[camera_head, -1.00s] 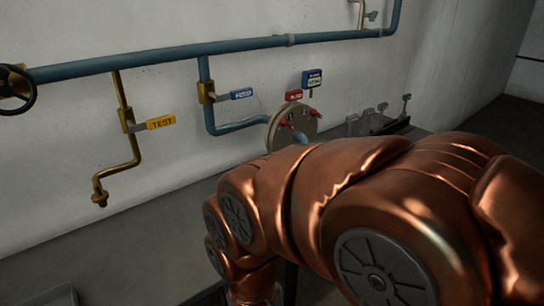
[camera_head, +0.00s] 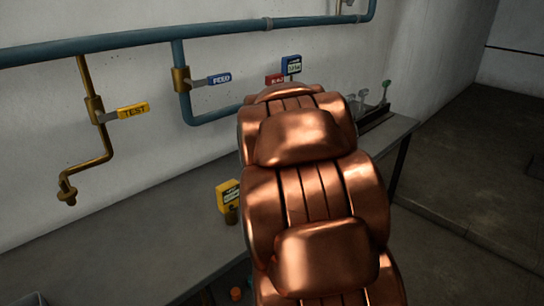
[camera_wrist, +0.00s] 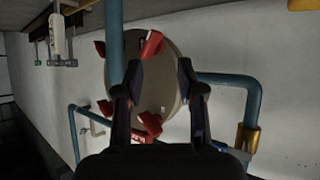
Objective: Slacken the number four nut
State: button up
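In the wrist view a round grey-tan flange plate (camera_wrist: 168,92) on the wall carries several red nuts or tabs around its face. One red piece (camera_wrist: 152,45) lies between my fingertips in the picture, another (camera_wrist: 150,122) lower between the fingers, and two more (camera_wrist: 100,49) (camera_wrist: 105,107) at the left rim. I cannot read numbers on them, so I cannot tell which is number four. My gripper (camera_wrist: 158,68) is open in front of the plate; no contact shows. In the head view my arm hides the plate and gripper.
In the head view a blue pipe (camera_head: 130,40) runs along the wall, with a yellow TEST lever (camera_head: 132,110) and blue FEED lever (camera_head: 219,80). A blue tag (camera_head: 291,66) stands above a red one (camera_head: 275,79). A yellow box (camera_head: 228,197) stands on the grey bench (camera_head: 120,235).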

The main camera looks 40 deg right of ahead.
jog(key=d+f+t+y+b, duration=0.4)
jog(key=d+f+t+y, duration=0.1)
jog(key=d+t+y, duration=0.3)
jog(key=w+h, duration=0.1)
jog(key=w, duration=0.6)
jog(key=shift+t+p, duration=0.3)
grip_shut()
dwell(0.4)
